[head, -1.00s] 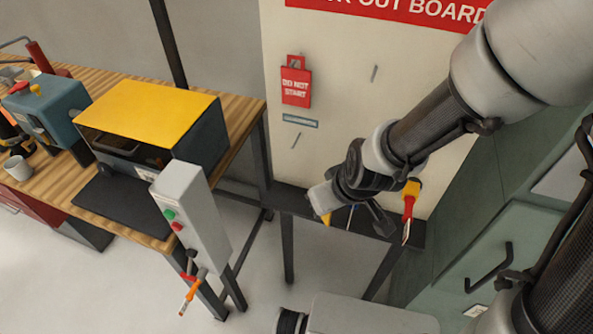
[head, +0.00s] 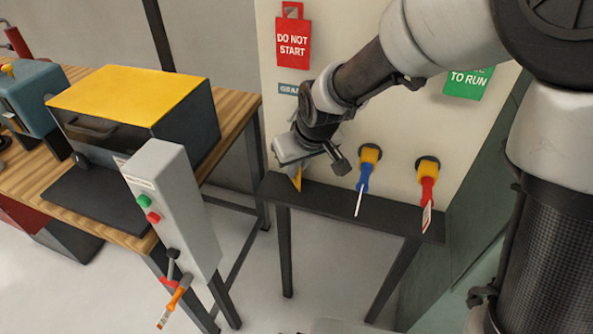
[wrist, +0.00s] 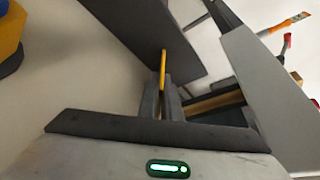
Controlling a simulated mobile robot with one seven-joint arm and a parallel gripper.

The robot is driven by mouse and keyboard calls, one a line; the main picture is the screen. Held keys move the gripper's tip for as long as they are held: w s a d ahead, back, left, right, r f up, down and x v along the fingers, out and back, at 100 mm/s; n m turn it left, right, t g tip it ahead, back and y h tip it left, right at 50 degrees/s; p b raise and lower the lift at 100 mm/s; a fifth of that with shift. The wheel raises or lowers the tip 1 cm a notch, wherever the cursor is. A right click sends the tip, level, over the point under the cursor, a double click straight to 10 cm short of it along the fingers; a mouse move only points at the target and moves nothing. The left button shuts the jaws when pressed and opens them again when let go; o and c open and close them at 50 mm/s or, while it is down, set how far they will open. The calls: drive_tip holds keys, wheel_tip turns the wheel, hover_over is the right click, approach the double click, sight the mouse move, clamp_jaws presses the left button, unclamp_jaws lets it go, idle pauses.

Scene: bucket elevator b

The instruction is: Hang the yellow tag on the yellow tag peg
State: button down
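The yellow tag (head: 297,177) hangs below my gripper (head: 305,160), mostly hidden by it in the head view. In the wrist view the yellow tag (wrist: 163,68) shows edge-on as a thin strip between the two fingers, and my gripper (wrist: 162,103) appears shut on it. The gripper is in front of the pale lockout board (head: 395,115), above the dark ledge, left of the blue-handled item. No bare peg is visible now; my arm covers the part of the board below the small grey label (head: 288,89).
A red DO NOT START tag (head: 293,38) hangs upper left; a green tag (head: 468,83) is at right, partly behind my arm. A dark ledge (head: 335,205) and grey button box (head: 172,205) stand nearby.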

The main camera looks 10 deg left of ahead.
drive_tip(key=shift+w+a+f, duration=0.15)
drive_tip(key=shift+w, duration=0.1)
drive_tip(key=shift+f, duration=0.2)
drive_tip(key=c, duration=2)
unclamp_jaws()
